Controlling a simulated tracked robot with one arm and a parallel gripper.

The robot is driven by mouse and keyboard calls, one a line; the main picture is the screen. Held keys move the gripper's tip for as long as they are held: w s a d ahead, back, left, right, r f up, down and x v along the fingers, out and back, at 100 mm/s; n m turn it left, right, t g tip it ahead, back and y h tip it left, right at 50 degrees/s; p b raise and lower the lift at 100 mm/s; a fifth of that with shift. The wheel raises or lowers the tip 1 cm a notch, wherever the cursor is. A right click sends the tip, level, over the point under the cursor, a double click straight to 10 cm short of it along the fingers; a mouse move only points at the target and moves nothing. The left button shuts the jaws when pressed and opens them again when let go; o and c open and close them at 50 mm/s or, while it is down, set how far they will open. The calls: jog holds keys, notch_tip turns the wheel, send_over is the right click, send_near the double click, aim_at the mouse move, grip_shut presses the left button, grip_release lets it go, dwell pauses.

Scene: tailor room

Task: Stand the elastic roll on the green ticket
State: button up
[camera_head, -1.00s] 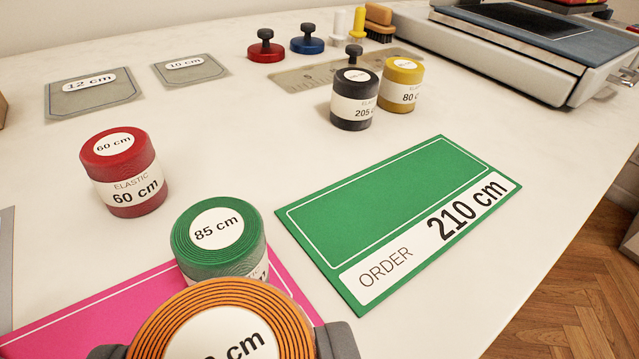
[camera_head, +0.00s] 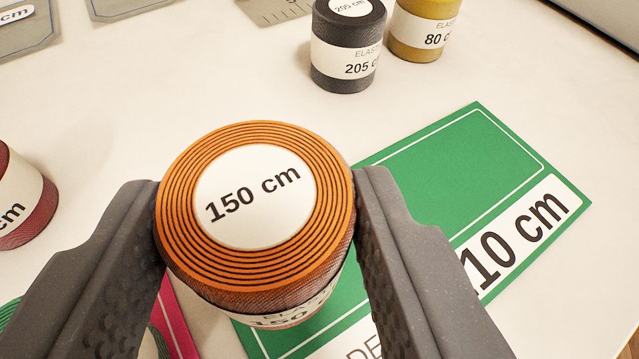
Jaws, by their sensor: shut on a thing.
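My gripper (camera_head: 258,215) is shut on an orange elastic roll (camera_head: 335,175) labelled 150 cm. The roll is upright between the two grey fingers. The green ticket (camera_head: 425,160) lies flat on the table behind and to the right of the roll. Its white strip ends in "10 cm", and the roll and right finger hide part of it. The roll overlaps the ticket's left part in the picture. Its underside is out of view, so I cannot tell whether it touches anything.
A black roll (camera_head: 335,85) marked 205 cm and a yellow roll (camera_head: 425,45) stand beyond the ticket. A red roll (camera_head: 35,210) stands at the left edge. Part of a pink ticket (camera_head: 178,315) and a green roll (camera_head: 10,308) show behind the left finger.

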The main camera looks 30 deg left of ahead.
aim_at(285, 316)
jog(key=shift+w+a, duration=0.1)
jog(key=shift+w, duration=0.3)
notch_tip(285, 316, down, 4)
jog(key=shift+r+b, duration=0.25)
jog(key=shift+b, duration=0.3)
jog(key=o, duration=1)
jog(key=shift+r, duration=0.1)
jog(key=p+v, duration=0.1)
jog(key=v, duration=1.1)
jog(key=shift+p, duration=0.35)
